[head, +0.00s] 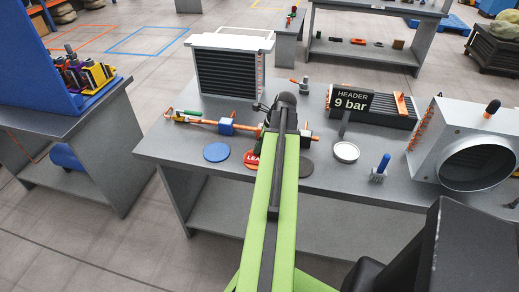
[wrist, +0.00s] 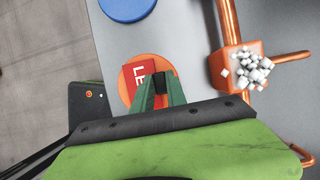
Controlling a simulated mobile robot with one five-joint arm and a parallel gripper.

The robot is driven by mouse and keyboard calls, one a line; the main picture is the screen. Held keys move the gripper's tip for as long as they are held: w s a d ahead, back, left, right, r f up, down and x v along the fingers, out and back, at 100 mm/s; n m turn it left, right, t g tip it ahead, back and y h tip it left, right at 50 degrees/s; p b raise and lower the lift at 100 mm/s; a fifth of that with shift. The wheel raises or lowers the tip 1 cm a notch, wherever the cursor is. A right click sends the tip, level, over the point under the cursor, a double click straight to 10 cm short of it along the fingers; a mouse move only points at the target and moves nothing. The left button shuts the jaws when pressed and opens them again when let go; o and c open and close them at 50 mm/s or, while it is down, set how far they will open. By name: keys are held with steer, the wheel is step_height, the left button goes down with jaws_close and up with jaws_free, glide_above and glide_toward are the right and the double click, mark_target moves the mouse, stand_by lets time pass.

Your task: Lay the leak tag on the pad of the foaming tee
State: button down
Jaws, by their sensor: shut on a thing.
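My gripper (wrist: 160,88) is shut on the red leak tag (wrist: 139,74), whose white letters "LE" show in the wrist view. The tag also shows in the head view (head: 253,157), partly behind my arm. It is over the round orange pad (wrist: 122,88); I cannot tell if it touches the pad. The foaming tee (wrist: 217,68) is an orange block on a copper pipe, with white foam lumps on it, to the right of the pad in the wrist view. My arm hides most of this tee in the head view.
A blue pad (head: 217,152) lies left of the orange one, in front of a blue tee (head: 227,126). A dark pad (head: 305,168) lies to the right. A "9 bar" sign (head: 350,101), a white round dish (head: 346,152) and a blue-handled brush (head: 382,166) stand further right.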

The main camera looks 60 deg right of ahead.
steer(key=shift+f, duration=0.15)
steer(key=c, duration=1.3)
jaws_free()
steer(key=shift+c, duration=0.2)
steer(key=p+v, duration=1.1)
steer(key=v, duration=0.1)
steer(key=shift+r, duration=0.3)
